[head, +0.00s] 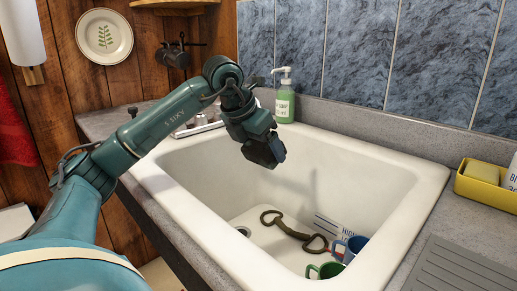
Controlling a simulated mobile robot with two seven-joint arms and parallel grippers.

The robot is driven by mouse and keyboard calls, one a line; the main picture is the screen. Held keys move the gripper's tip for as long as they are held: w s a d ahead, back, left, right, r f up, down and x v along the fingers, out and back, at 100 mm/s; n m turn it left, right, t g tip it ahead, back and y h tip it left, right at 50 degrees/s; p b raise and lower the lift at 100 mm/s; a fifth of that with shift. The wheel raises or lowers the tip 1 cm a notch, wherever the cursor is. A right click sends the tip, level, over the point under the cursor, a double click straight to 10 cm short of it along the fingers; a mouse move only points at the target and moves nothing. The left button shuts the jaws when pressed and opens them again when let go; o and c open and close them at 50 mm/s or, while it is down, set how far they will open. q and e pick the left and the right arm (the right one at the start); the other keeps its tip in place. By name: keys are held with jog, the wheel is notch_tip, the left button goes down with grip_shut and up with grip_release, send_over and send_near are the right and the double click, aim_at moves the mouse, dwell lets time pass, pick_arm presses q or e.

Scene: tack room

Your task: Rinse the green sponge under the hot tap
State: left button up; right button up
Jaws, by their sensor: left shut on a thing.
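My left gripper (268,152) hangs above the white sink (409,178), pointing down. It is shut on a small blue-grey thing (278,149), mostly hidden by the fingers; I cannot tell what it is. No clearly green sponge shows. A yellowish sponge-like block (482,172) lies in a yellow caddy (486,193) at the right. Pale metallic fittings (203,119) show at the sink's back left, partly behind my left arm; I cannot make out a hot tap or any running water. My right gripper is not in view.
In the sink lie a dark bit-like piece with two rings (289,228), a green mug (325,270), a blue mug (354,246) and a printed label or card (326,224). A green soap pump bottle (285,104) stands at the back rim. Ribbed drainboard (462,268) at right is clear.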

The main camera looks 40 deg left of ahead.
aim_at(252, 141)
pick_arm(q)
jog(key=shift+w+a+p, duration=0.15)
jog(key=shift+a+p, duration=0.2)
jog(key=shift+a, duration=1.4)
jog(key=shift+w+d, duration=0.1)
jog(key=shift+d, duration=0.05)
jog(key=shift+w+d+p, duration=0.45)
jog(key=shift+d+p, duration=0.05)
jog(key=shift+p, duration=0.05)
jog(key=shift+w+d, duration=0.3)
jog(key=shift+d, duration=0.05)
jog(key=shift+s, duration=0.2)
jog(key=shift+s+a, duration=0.1)
jog(key=shift+s, duration=0.55)
jog(key=shift+s+a+b, duration=0.1)
jog(key=shift+s+b, duration=0.55)
jog(key=shift+s, duration=0.25)
jog(key=shift+s, duration=0.1)
